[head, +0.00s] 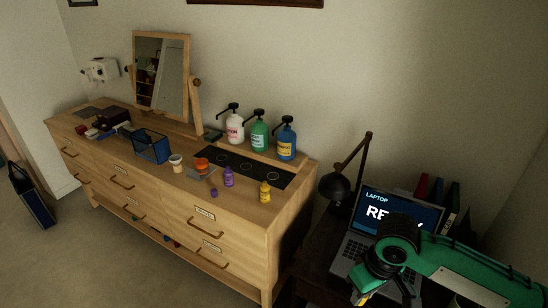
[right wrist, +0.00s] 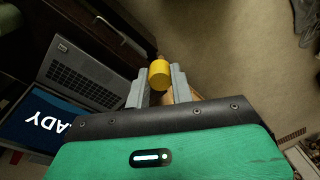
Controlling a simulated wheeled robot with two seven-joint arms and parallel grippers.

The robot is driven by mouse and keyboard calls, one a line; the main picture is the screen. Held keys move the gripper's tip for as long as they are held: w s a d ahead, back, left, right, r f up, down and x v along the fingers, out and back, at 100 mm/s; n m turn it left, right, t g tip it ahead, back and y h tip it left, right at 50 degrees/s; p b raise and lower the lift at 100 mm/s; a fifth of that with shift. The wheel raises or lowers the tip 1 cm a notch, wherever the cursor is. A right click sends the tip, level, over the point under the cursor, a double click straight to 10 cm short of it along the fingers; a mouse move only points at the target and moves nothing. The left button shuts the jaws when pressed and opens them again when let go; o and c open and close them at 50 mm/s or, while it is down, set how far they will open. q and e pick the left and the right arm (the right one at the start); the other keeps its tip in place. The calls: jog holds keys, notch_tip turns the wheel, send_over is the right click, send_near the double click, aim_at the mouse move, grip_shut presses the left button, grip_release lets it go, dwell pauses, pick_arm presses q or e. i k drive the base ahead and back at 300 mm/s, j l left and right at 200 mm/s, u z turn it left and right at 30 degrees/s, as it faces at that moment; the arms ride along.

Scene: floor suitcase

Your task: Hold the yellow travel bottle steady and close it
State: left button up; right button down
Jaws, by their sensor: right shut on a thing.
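The yellow travel bottle (head: 265,192) stands upright at the front right of the wooden dresser top, with a pale label on its side. I cannot tell at this size whether its top is open. In the right wrist view, my right gripper (right wrist: 160,80) is shut on a yellow round cap (right wrist: 159,73), held between the two grey fingers. My left gripper is not in view.
A purple bottle (head: 228,177) and a small purple cap (head: 214,192) are left of the yellow bottle. Three pump bottles (head: 260,135) stand behind. The dresser (head: 240,222) also holds a blue basket (head: 151,146) and a mirror (head: 161,75). A laptop (head: 366,240) and a lamp (head: 337,187) are at right.

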aim_at(265, 188)
jog(key=i+j+z, duration=0.35)
jog(key=i+j, duration=0.15)
jog(key=i+j+z, duration=0.15)
jog(key=j, duration=0.3)
jog(key=i+j+z, duration=0.15)
jog(key=i+j, duration=0.15)
jog(key=i+j+z, duration=0.2)
jog(key=j, duration=0.25)
jog(key=i+j+z, duration=0.15)
jog(key=j, duration=0.3)
